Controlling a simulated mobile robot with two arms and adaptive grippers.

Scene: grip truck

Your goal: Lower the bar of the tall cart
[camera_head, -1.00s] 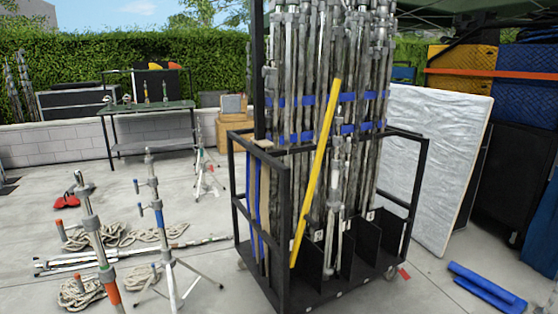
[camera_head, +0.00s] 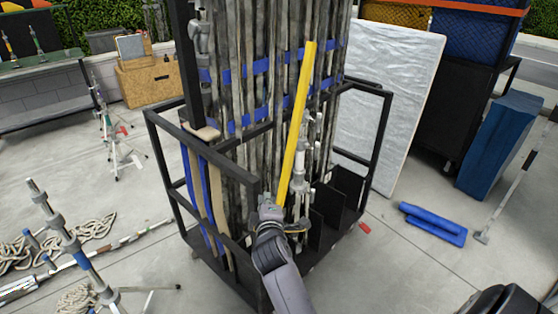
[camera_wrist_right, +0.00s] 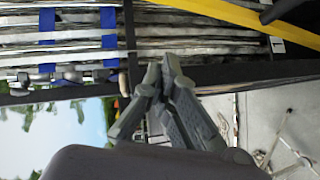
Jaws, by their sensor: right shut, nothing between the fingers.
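The tall black cart (camera_head: 262,185) stands in the middle of the head view, loaded with upright metal stands. A yellow bar (camera_head: 295,125) leans upright and slightly tilted across its front; the yellow bar also shows at the top right of the right wrist view (camera_wrist_right: 235,14). My right gripper (camera_head: 268,205) overlaps the bar's lower end in the head view. In the right wrist view its fingers (camera_wrist_right: 160,78) are together and empty, apart from the bar, with a dark cart rail behind them. The bar's lower end is hidden.
A silver-wrapped panel (camera_head: 385,100) leans behind the cart at right. Blue rolls (camera_head: 432,222) lie on the floor at right. Concrete between the cart and the rolls is mostly clear.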

